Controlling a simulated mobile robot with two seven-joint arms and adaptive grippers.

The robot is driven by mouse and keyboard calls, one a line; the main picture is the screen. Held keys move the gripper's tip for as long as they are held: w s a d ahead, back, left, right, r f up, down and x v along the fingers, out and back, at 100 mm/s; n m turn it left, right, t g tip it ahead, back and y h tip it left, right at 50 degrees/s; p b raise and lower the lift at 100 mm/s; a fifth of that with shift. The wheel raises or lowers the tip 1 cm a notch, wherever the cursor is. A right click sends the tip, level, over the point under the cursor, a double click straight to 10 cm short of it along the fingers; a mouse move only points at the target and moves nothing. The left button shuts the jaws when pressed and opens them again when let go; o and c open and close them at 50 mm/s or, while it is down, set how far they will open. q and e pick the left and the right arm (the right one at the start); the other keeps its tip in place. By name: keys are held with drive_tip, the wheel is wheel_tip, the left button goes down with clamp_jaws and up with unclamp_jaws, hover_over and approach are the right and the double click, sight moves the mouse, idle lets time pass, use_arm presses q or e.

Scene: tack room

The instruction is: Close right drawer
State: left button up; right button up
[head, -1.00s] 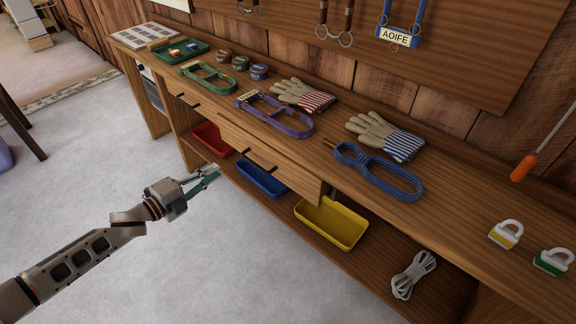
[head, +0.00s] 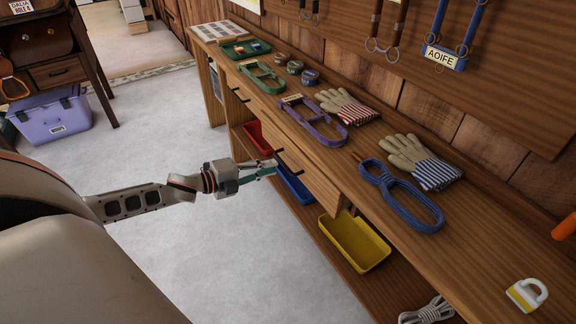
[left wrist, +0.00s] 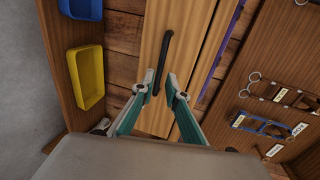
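The right drawer (head: 321,187) is the wooden front under the bench top with a dark bar handle (head: 289,161). Its near end stands out from the bench, so it looks partly open. My left gripper (head: 273,168) is in front of this drawer, close to the handle, with its fingers pointing at it. In the left wrist view the drawer front (left wrist: 153,46) and its handle (left wrist: 163,62) lie ahead of the two spread, empty fingers (left wrist: 161,88). I cannot tell whether a finger touches the handle. My right gripper is not in view.
The lower shelf holds red (head: 258,137), blue (head: 294,186) and yellow (head: 354,241) trays and a rope coil (head: 428,311). The bench top carries halters, gloves (head: 421,162) and tins. The floor (head: 240,255) before the bench is clear. A purple box (head: 52,119) stands far left.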

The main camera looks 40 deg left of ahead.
sight(284, 163)
use_arm(q)
drive_tip(key=b+x, duration=0.1)
drive_tip(key=x, duration=0.4)
drive_tip(key=shift+w+d+f, duration=0.1)
drive_tip(key=shift+w+d, duration=0.05)
drive_tip(key=shift+w, duration=0.05)
drive_tip(key=shift+w+d, duration=0.1)
drive_tip(key=shift+w, duration=0.05)
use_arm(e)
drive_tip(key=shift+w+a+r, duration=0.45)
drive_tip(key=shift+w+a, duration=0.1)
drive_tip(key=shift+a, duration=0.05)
use_arm(q)
drive_tip(key=shift+c, duration=0.4)
clamp_jaws()
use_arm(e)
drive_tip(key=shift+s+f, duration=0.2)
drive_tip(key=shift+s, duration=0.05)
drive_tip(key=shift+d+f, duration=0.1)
